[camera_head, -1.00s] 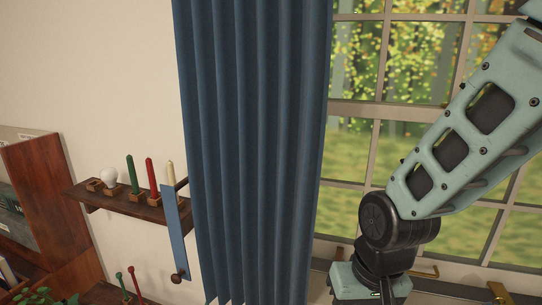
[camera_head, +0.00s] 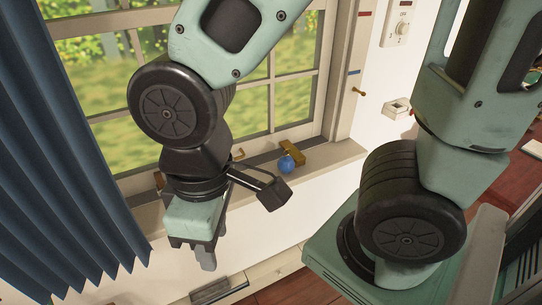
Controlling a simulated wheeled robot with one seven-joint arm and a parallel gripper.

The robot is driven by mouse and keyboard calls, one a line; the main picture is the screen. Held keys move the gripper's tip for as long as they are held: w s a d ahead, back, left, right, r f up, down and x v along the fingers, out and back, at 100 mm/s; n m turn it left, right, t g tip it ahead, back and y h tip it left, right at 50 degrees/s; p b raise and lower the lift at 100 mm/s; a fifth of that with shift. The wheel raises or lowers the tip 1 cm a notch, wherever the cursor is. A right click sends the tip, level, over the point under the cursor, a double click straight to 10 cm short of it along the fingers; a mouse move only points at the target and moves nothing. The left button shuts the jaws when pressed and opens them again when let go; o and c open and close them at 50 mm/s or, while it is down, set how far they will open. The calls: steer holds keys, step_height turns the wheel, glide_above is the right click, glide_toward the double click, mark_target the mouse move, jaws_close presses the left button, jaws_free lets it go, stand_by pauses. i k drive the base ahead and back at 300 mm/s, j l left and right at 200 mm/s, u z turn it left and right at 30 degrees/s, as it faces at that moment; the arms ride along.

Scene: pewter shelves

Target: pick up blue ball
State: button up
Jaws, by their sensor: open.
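The blue ball (camera_head: 286,164) sits on the window sill, just in front of a small yellow-brown block (camera_head: 291,150). My gripper (camera_head: 206,258) hangs pointing down in front of the window, to the left of the ball and lower in the picture. It is apart from the ball and open, and I see nothing held in it. My wrist hides part of the sill to the left of the ball.
A blue curtain (camera_head: 55,150) hangs at the left. The window sill (camera_head: 335,156) runs below the window (camera_head: 290,85). A white wall with a switch plate (camera_head: 399,25) and a small white holder (camera_head: 396,108) is at the right. A dark grey item (camera_head: 219,290) lies low in the picture.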

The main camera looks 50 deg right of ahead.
mark_target(286, 164)
steer(key=k+l, duration=0.1)
steer(key=l, duration=0.3)
steer(key=k+l, duration=0.15)
steer(key=l, duration=0.25)
steer(key=k+l, duration=0.1)
steer(key=l, duration=0.3)
steer(key=k+l, duration=0.1)
steer(key=l, duration=0.35)
